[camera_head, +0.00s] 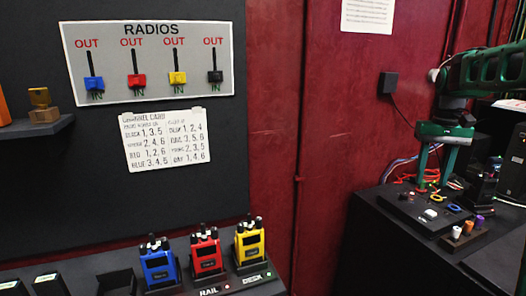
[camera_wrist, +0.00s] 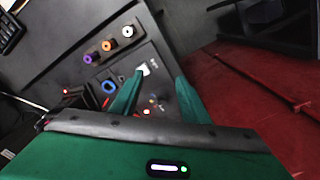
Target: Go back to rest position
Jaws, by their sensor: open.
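My gripper (camera_head: 434,184) is green, with its two fingers pointing down and apart, at the right of the head view. Nothing shows between the fingers. It is above the black control panel (camera_head: 398,206), near a white button (camera_head: 430,213). In the wrist view the open fingers of my gripper (camera_wrist: 160,76) also point at the panel (camera_wrist: 60,35), with the lit white button (camera_wrist: 143,68) by the left fingertip. I cannot tell whether a finger touches the button.
Blue, red and yellow radios (camera_head: 206,252) stand on a shelf at the lower left. A red wall (camera_head: 285,100) lies between.

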